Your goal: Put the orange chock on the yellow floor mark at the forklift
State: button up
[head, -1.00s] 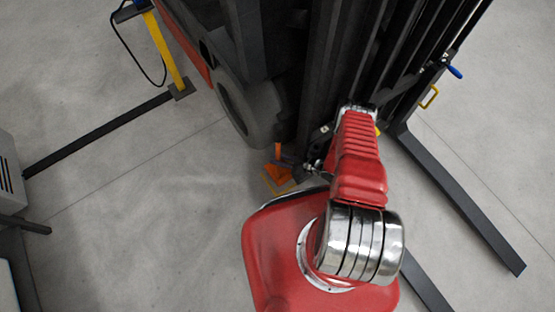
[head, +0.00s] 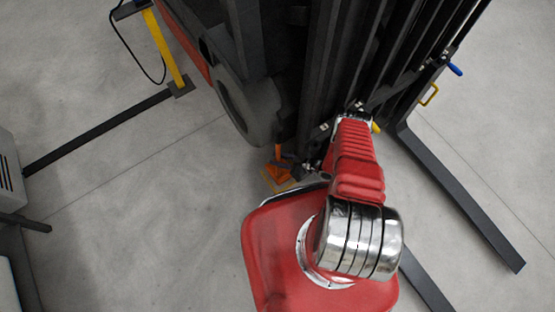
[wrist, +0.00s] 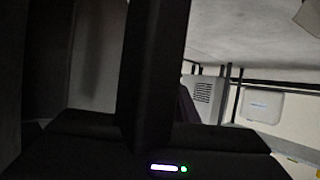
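The orange chock (head: 278,173), with an upright orange handle, shows in the head view beside the forklift's wheel. It is at the yellow floor mark (head: 286,187), whose outline is partly hidden by the chock and my red arm. I cannot tell whether the chock rests fully inside the mark. My gripper (head: 304,170) is a small dark shape just right of the chock, against the dark mast. Its fingers are too small and dark to read. The wrist view shows dark gripper parts and a lit indicator, but no chock.
The forklift's grey wheel (head: 246,108) and dark mast (head: 325,75) stand close behind and beside the chock. A fork (head: 465,205) runs along the floor at the right. A yellow post (head: 166,48) on a dark floor bar stands at the left. Open floor lies left of the chock.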

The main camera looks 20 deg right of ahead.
jog(key=shift+o, duration=1)
jog(key=v, duration=1.2)
jog(key=shift+s+f, duration=0.1)
